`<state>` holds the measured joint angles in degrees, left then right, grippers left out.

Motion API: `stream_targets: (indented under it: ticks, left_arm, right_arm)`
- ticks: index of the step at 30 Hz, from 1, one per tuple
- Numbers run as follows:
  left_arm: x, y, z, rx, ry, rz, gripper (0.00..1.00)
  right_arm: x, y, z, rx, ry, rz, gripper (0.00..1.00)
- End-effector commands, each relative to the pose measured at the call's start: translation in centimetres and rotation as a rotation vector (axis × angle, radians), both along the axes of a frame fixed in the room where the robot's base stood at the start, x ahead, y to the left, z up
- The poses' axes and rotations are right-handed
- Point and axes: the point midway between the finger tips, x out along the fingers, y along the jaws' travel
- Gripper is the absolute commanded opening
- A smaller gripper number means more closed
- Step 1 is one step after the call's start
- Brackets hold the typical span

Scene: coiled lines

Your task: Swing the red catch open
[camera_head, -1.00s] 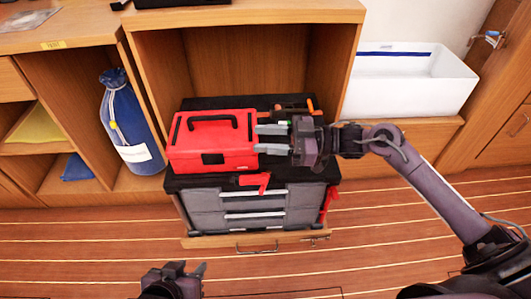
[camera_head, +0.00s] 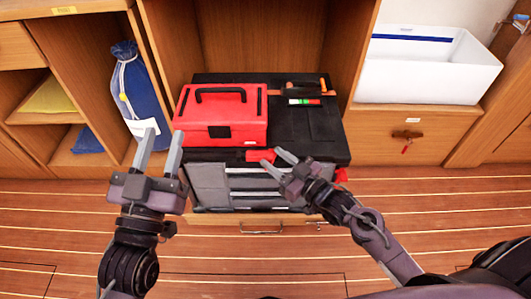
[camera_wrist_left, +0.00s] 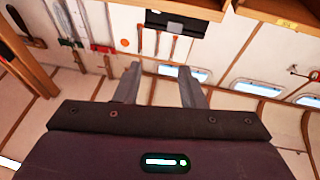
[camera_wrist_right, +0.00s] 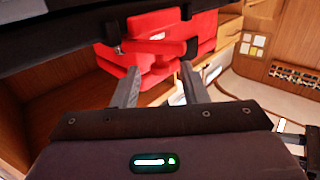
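The red catch (camera_head: 259,155) sits at the front top edge of the black and grey toolbox (camera_head: 325,152), below the small red box (camera_head: 240,105). My right gripper (camera_head: 273,157) is open, with its fingertips at the right end of the catch. In the right wrist view, red parts (camera_wrist_right: 150,62) show just beyond the open fingers (camera_wrist_right: 160,82); I cannot tell whether they touch. A second red piece (camera_head: 342,174) shows at the toolbox's right side, partly hidden. My left gripper (camera_head: 163,133) is open and empty, left of the toolbox.
A blue bag (camera_head: 138,95) stands in the left cubby, behind my left gripper. A white bin (camera_head: 425,80) stands at the right. A drawer front (camera_head: 400,125) with a red-tipped key is below it. The striped floor in front is clear.

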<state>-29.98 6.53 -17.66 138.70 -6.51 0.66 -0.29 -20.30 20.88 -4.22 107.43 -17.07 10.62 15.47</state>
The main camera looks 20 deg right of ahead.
Motion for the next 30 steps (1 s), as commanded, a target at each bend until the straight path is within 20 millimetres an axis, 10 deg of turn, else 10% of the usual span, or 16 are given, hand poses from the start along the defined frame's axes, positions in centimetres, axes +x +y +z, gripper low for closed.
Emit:
stream_targets:
  ticks: [12, 24, 30]
  left_arm:
    - [-2.3, 1.3, 6.6, -0.128, -0.315, 0.007, 0.36]
    - [-2.7, 1.5, 7.4, -0.144, -0.354, 0.007, 0.36]
    - [-2.7, 1.5, 7.4, -0.143, -0.353, 0.007, 0.36]
  right_arm:
    - [3.2, 1.9, -0.1, 0.001, 0.0, 0.002, 0.4]
    - [3.5, 2.1, 0.0, 0.001, 0.0, 0.003, 0.4]
    - [3.5, 2.1, 0.0, 0.001, 0.0, 0.003, 0.16]
